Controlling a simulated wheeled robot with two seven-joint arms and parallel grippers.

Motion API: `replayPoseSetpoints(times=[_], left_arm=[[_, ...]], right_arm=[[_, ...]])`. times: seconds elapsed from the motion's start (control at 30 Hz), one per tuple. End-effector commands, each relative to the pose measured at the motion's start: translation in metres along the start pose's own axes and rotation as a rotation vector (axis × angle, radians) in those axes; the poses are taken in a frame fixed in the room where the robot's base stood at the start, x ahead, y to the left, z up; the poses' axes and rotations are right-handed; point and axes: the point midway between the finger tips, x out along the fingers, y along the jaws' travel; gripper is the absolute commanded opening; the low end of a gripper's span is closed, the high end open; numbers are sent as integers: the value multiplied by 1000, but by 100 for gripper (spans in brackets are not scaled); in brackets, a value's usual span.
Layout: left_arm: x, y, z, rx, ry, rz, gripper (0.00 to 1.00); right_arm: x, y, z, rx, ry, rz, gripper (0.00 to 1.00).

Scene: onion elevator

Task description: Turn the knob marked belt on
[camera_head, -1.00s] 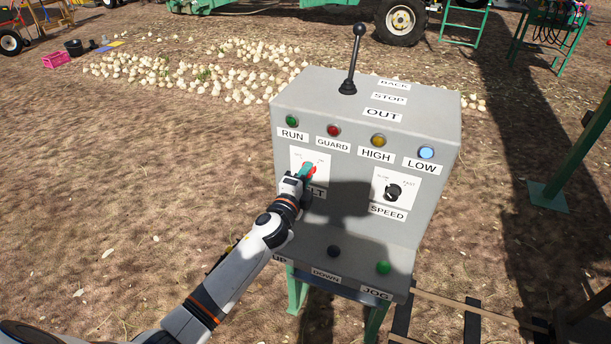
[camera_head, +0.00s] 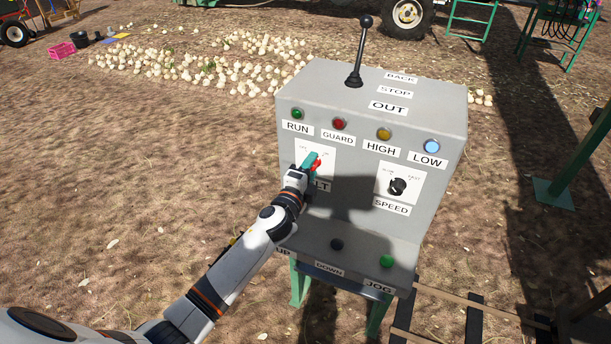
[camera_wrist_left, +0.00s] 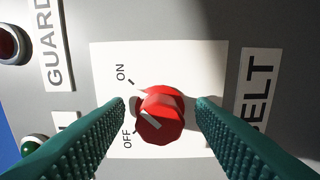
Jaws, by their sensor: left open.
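The red belt knob (camera_head: 317,166) sits on a white plate at the left of the grey console's front. In the left wrist view the red knob (camera_wrist_left: 160,115) shows a white mark on its face, with ON and OFF printed on the plate to its left. My left gripper (camera_head: 311,164) is at the knob and partly hides the BELT label. In the left wrist view its green fingers (camera_wrist_left: 161,110) are open, one on each side of the knob, with gaps visible. My right gripper is not in view.
The grey console (camera_head: 430,105) carries a black speed knob (camera_head: 397,186), a black lever (camera_head: 361,50), a green JOG button (camera_head: 386,262) and a black DOWN button (camera_head: 337,244). Indicator lamps line its upper front. Onions (camera_head: 190,62) lie on the ground behind.

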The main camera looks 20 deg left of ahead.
Motion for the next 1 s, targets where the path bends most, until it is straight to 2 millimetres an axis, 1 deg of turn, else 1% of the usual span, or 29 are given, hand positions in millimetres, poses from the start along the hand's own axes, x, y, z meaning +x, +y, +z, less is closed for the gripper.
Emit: replayPoseSetpoints(times=[0.17, 0.4, 0.5, 0.6, 0.77, 1.0], left_arm=[[-24, -2, 0, 2, -1, -2, 50], [-75, -4, 1, 1, -3, -2, 50], [-94, -4, 0, 1, -2, -3, 50], [-107, -3, 0, 1, -2, -2, 50], [-117, -2, 0, 2, 0, -2, 50], [-118, -1, 0, 2, 0, -2, 50]], right_arm=[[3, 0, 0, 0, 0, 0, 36], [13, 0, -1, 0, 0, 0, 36], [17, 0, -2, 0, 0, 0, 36], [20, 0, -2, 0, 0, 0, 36], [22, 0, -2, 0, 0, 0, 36], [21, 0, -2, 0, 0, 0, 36]])
